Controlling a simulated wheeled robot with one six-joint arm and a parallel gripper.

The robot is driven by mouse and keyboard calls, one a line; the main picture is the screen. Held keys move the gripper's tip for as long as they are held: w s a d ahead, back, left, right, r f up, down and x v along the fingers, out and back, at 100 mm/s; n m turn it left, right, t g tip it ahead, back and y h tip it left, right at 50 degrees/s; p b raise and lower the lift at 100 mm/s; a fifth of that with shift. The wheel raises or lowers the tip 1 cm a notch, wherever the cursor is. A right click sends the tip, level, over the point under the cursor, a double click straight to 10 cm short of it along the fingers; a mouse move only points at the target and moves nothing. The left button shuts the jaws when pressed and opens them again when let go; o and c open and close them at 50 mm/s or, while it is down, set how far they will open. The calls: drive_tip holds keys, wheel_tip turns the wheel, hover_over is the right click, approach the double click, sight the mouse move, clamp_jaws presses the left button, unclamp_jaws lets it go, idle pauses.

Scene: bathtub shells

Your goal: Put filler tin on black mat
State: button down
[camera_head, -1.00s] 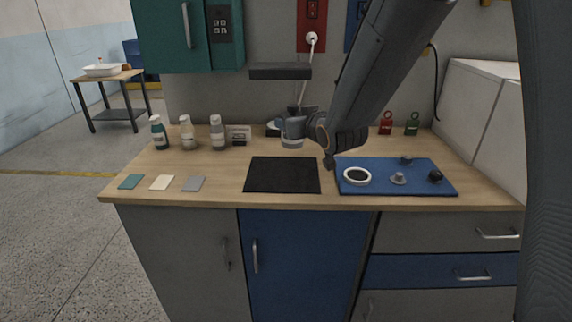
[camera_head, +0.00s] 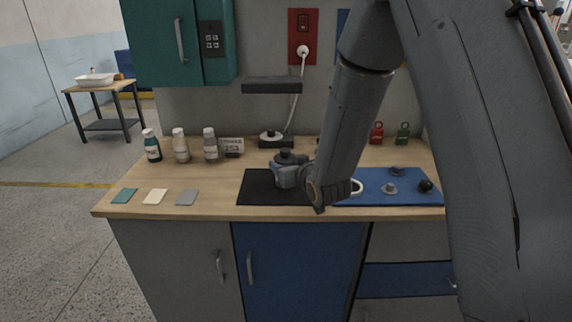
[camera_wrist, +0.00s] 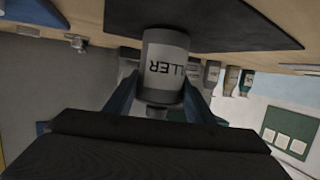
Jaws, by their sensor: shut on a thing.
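The filler tin is a light grey can with dark lettering in the wrist view (camera_wrist: 166,62), where the picture is upside down. My gripper (camera_head: 290,176) is shut on it, with one blue finger on each side. In the head view its dark top (camera_head: 285,157) shows above my gripper, and most of its body is hidden. The tin is upright over the black mat (camera_head: 256,189), which also shows in the wrist view (camera_wrist: 240,20). The tin's base is at or very near the mat; I cannot tell whether it touches.
A blue mat (camera_head: 410,200) with a white ring (camera_head: 357,187) and small knobs lies right of the black mat, partly behind my arm. Several bottles (camera_head: 181,146) and a small sign (camera_head: 232,147) stand at the back left. Three flat swatches (camera_head: 155,197) lie at the front left.

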drive_tip(key=shift+f, duration=0.25)
drive_tip(key=c, duration=0.8)
unclamp_jaws()
drive_tip(key=shift+s+r, duration=0.2)
drive_tip(key=b+v, duration=0.2)
drive_tip(key=v, duration=0.9)
drive_tip(key=shift+s+d+r, duration=0.15)
drive_tip(key=shift+s+d, duration=0.05)
drive_tip(key=shift+s, duration=0.05)
